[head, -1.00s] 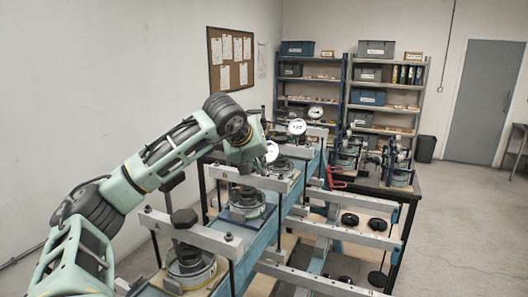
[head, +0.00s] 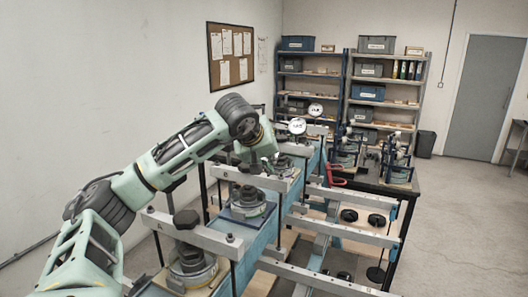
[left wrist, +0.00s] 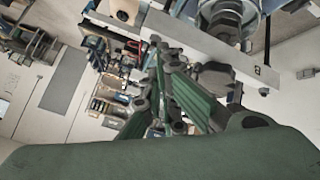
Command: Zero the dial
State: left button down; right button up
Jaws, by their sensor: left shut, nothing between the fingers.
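Two white round dials show in the head view, one (head: 297,126) at the middle of the bench and one (head: 315,110) farther back. Their needles are too small to read. My left arm comes in from the left and bends down over the row of lever frames. My left gripper (left wrist: 168,62) shows in the left wrist view, shut and empty, with a dark hexagonal weight (left wrist: 215,76) beside it. My right gripper is out of view.
Grey lever beams (head: 345,232) reach out to the right from the blue bench frame. A red-handled tool (head: 334,176) lies farther back. Shelves (head: 372,105) stand by the back wall. The floor at right is clear.

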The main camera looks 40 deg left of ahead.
pick_arm(q)
jog(key=shift+w+d, duration=0.25)
jog(key=shift+w, duration=0.05)
jog(key=shift+d, duration=0.1)
dwell(0.3)
jog(key=v, duration=0.5)
jog(key=shift+s+d+r, duration=0.2)
jog(key=shift+s+d, duration=0.05)
jog(key=shift+d, duration=0.05)
jog(key=shift+w+f, duration=0.1)
jog(key=shift+w, duration=0.1)
